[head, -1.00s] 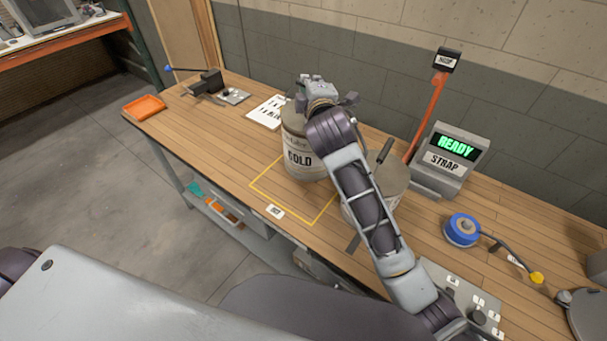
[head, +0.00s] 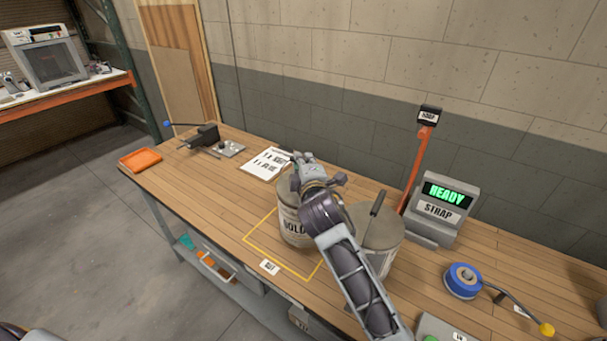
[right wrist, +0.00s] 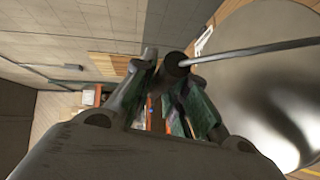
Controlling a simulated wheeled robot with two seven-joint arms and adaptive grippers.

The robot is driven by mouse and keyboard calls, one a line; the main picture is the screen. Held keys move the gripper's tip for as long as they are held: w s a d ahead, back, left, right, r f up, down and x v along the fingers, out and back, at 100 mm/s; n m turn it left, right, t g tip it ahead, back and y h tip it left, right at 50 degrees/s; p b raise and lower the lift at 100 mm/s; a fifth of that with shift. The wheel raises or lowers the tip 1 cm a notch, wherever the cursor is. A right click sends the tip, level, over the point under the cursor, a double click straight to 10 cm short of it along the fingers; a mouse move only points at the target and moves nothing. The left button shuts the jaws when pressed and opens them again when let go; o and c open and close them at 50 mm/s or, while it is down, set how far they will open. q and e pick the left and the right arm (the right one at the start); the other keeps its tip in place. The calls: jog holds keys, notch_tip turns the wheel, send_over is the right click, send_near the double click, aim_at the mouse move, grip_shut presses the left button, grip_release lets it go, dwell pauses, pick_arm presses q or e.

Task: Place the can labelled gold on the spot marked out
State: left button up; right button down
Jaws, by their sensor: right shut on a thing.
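The gold can (head: 289,226) is a pale metal can with a dark label, partly hidden by my right arm. It looks upright, over the back part of the yellow outlined square (head: 277,265) on the bench. I cannot tell whether its base touches the wood. My right gripper (head: 318,176) is above the can. In the right wrist view, its fingers (right wrist: 170,70) are shut on the dark grip of a wire handle (right wrist: 178,64), with the can's shiny side (right wrist: 260,75) at the right. My left gripper is not in view.
A second can (head: 385,232) with a dark stick-like handle on top stands close right of the gold can. Behind it is the strap station (head: 440,205) reading READY. A printed sheet (head: 266,163) and orange tray (head: 140,160) lie left.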

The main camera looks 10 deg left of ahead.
jog(key=shift+f, duration=1.95)
jog(key=c, duration=1.4)
grip_release()
jog(key=shift+s, duration=0.1)
jog(key=shift+b+v, duration=0.55)
jog(key=shift+v, duration=5.4)
